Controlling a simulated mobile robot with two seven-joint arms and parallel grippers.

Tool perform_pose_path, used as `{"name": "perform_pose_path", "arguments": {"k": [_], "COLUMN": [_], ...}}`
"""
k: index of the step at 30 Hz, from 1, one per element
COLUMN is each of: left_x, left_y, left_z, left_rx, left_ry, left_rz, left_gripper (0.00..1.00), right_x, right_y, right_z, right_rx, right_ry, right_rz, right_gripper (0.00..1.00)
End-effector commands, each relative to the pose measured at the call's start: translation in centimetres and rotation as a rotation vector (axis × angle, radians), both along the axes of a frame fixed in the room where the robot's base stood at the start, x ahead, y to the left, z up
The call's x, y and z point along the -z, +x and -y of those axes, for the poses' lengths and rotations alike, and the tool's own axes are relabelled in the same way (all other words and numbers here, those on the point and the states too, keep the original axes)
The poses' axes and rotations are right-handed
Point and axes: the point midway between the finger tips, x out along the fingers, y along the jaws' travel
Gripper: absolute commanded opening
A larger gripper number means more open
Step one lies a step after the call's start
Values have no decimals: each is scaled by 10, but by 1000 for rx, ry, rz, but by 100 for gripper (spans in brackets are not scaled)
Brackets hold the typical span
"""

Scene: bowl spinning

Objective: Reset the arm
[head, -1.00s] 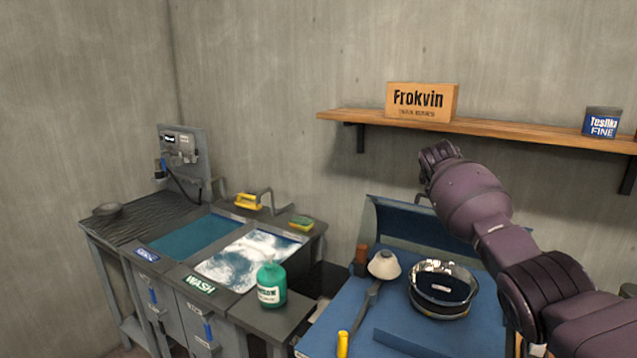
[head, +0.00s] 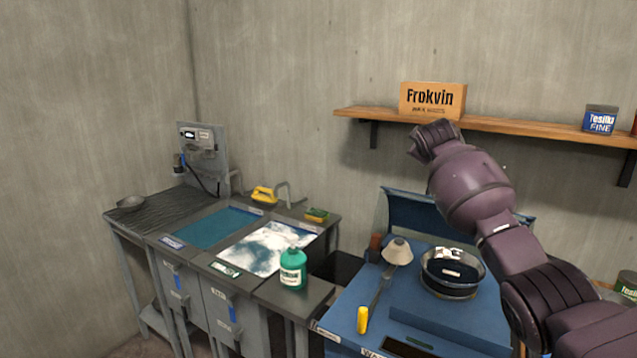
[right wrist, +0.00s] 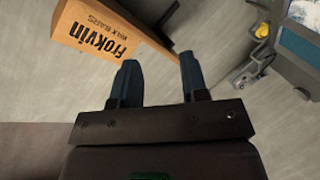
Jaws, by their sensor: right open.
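My right arm comes in from the right in the head view and is raised in front of the wall, its wrist end near the shelf. My right gripper (right wrist: 158,75) shows in the right wrist view with its two fingers apart and nothing between them. In the head view its fingers cannot be made out. My left gripper is not in view.
A wooden shelf (head: 530,128) holds a Frokvin box (head: 432,99) and a blue tin (head: 600,119).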

Motion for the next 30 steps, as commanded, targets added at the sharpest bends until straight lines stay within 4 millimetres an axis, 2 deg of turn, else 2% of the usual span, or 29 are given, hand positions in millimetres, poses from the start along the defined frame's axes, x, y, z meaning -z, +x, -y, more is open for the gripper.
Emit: {"name": "perform_pose_path", "arguments": {"k": [4, 8, 14, 23, 30], "left_x": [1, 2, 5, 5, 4], "left_y": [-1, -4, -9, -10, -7], "left_z": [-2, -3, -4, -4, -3], "left_rx": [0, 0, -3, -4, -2], "left_ry": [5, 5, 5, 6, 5], "left_rz": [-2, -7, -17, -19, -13], "left_gripper": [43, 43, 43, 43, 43], "right_x": [10, 33, 91, 184, 253], "right_y": [-13, -31, -73, -155, -230], "right_z": [-21, -35, -47, -50, -43], "right_rx": [-58, -106, -170, -210, -195], "right_ry": [106, 202, 352, 545, 662], "right_rz": [130, 212, 287, 315, 297], "right_gripper": [41, 41, 41, 41, 41]}}
